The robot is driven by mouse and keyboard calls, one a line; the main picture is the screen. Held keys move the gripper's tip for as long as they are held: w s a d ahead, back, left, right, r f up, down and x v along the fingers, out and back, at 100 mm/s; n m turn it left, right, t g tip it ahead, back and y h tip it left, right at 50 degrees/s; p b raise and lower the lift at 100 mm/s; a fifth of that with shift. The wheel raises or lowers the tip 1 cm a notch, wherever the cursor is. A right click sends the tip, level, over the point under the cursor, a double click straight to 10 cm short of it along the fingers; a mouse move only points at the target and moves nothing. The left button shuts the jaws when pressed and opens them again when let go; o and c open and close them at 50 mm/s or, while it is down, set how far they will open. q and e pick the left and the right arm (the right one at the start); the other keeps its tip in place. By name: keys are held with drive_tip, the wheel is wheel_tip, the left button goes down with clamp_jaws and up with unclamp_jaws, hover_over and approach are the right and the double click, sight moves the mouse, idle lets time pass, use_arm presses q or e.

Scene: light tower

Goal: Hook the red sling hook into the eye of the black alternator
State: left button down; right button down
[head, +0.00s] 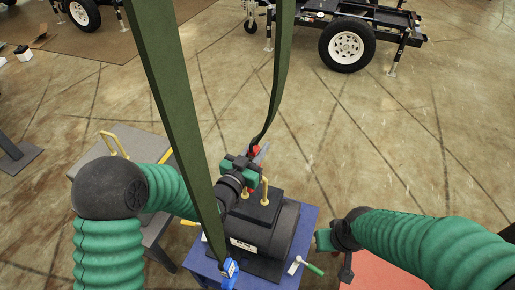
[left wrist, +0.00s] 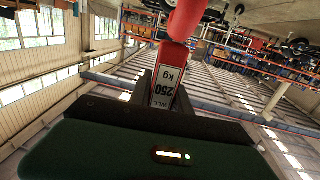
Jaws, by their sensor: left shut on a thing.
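The black alternator (head: 268,232) sits on a blue-topped stand, with yellow eyes on its top; one yellow eye (head: 265,190) stands just below my left gripper. My left gripper (head: 250,163) is shut on the red sling hook (head: 255,152), which hangs from a green strap. The red hook also fills the top of the left wrist view (left wrist: 187,18), above a red and white "250 kg" label (left wrist: 164,90) between the fingers. The hook's tip and its exact gap to the eye are hidden. My right gripper (head: 333,250) is right of the stand; its jaw opening is unclear.
A second green strap (head: 180,110) crosses in front and ends at a blue hook (head: 230,268) at the alternator's front. A grey table (head: 150,190) stands left. Wheeled trailers (head: 350,40) are behind.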

use_arm(q)
drive_tip(key=shift+f+b, duration=0.7)
drive_tip(key=shift+b, duration=0.1)
